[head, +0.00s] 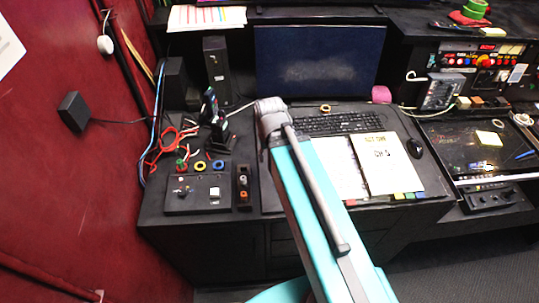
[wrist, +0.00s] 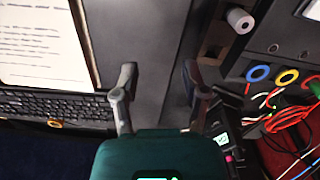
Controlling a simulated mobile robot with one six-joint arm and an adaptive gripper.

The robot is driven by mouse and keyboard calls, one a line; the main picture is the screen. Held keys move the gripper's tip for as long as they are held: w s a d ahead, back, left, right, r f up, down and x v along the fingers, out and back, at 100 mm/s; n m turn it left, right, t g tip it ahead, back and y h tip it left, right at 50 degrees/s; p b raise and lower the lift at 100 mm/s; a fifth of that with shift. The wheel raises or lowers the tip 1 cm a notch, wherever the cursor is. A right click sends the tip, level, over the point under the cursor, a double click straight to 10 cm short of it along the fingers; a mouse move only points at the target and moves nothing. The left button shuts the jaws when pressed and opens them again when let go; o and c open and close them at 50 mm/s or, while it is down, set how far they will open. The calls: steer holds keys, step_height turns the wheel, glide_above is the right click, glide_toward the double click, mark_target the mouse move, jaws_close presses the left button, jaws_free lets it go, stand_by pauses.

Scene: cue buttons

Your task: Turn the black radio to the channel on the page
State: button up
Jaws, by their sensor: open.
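A black handheld radio (head: 210,106) stands upright at the back left of the desk, with a second dark device (head: 222,132) just in front of it. In the wrist view a black device with a small lit screen (wrist: 222,141) shows right of my gripper, partly hidden by it. The page (head: 388,163) lies on the desk in front of the keyboard. It carries handwriting with "CH" and a character too small to read surely.
A control box (head: 198,194) with knobs and coloured rings stands front left. Red cables (head: 168,140) lie behind it. A keyboard (head: 338,123), a mouse (head: 415,148) and a monitor (head: 320,62) are to the right. A red wall (head: 70,150) bounds the left.

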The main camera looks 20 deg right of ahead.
step_height(320, 180, up, 16)
steer(key=m+p, duration=0.7)
steer(key=p, duration=0.9)
glide_above(222, 111)
steer(key=shift+r, duration=0.15)
step_height(222, 111, down, 14)
steer(key=b, duration=1.3)
steer(key=shift+r, duration=0.1)
jaws_close()
